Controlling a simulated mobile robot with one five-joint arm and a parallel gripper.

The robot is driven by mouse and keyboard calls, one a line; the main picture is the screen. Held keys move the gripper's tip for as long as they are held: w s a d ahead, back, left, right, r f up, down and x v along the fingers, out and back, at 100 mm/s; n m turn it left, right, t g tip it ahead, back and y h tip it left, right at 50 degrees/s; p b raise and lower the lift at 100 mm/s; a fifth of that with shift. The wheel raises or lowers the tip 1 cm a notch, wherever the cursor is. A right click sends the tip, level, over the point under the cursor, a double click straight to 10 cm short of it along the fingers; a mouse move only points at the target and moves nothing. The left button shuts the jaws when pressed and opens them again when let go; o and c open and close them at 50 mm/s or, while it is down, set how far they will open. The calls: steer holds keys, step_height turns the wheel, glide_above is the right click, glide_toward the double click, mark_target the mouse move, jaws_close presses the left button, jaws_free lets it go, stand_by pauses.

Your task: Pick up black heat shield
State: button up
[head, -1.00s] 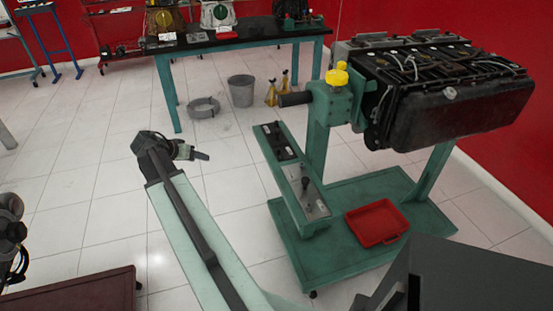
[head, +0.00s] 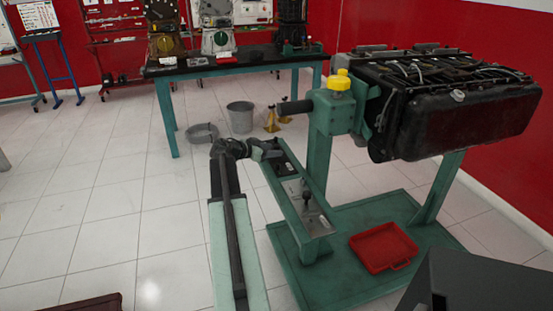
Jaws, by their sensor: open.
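I cannot tell for sure which dark part is the black heat shield. A large black engine (head: 460,115) with a long dark side hangs on the green stand (head: 318,150) at the right. A flat black piece (head: 293,166) lies at the far end of the stand's narrow green shelf. My gripper (head: 272,150) is open, at the end of my raised arm, and overlaps the far end of that shelf in the picture. Its jaws look small and seem empty. Whether it touches the shelf or the black piece cannot be told.
A red tray (head: 383,247) lies on the stand's green base. A yellow cap (head: 340,80) tops the stand's post. A workbench (head: 235,66) with engine trainers stands at the back. A grey bucket (head: 240,117) and a coiled hose (head: 202,132) are on the floor.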

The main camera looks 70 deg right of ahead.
steer(key=x, duration=0.3)
steer(key=shift+d+f+b, duration=0.1)
steer(key=shift+f+b, duration=0.05)
steer(key=shift+b, duration=0.25)
jaws_close()
stand_by(0.9)
